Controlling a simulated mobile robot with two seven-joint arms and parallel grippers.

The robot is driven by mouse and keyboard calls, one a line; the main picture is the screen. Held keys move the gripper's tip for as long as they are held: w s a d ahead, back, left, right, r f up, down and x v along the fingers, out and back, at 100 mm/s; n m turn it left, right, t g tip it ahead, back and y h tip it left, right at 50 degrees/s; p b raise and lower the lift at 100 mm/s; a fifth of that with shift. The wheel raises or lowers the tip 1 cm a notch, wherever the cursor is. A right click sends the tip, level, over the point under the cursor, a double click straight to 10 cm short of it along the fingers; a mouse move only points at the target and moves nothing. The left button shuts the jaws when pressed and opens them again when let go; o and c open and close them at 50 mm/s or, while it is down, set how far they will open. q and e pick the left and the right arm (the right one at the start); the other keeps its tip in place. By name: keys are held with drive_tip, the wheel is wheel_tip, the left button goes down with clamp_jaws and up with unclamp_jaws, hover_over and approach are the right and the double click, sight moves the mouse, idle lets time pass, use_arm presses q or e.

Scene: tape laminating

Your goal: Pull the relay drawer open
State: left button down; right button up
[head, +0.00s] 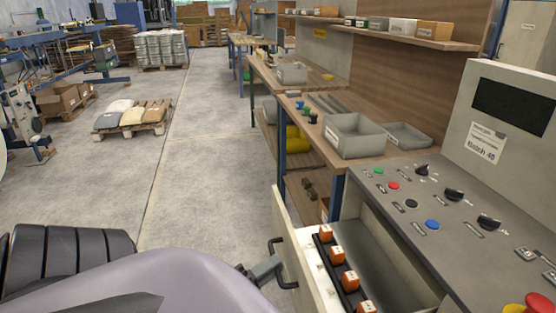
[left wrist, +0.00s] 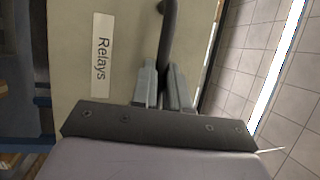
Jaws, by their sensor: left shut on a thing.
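The relay drawer (head: 290,238) stands pulled out from the grey control cabinet, with a row of several orange relays (head: 337,255) visible inside. My left gripper (head: 275,268) is at the front of the drawer, shut on its dark bar handle (head: 283,275). In the left wrist view the fingers of my left gripper (left wrist: 164,88) close around the handle (left wrist: 169,35), beside the white "Relays" label (left wrist: 102,46) on the drawer front (left wrist: 128,30). My right gripper does not show in either view.
The cabinet's control panel (head: 445,225) has knobs, coloured buttons and a red stop button (head: 538,303). A workbench (head: 300,110) with grey bins (head: 354,136) stands beyond the drawer. The floor (head: 205,190) left of the drawer is clear. A pallet with sacks (head: 132,117) is farther off.

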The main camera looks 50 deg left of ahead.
use_arm(q)
drive_tip(key=c, duration=1.1)
unclamp_jaws()
drive_tip(key=shift+c, duration=0.2)
drive_tip(key=shift+s, duration=0.1)
drive_tip(key=s+f+b, duration=0.1)
drive_tip(key=s, duration=0.6)
drive_tip(key=shift+f, duration=0.1)
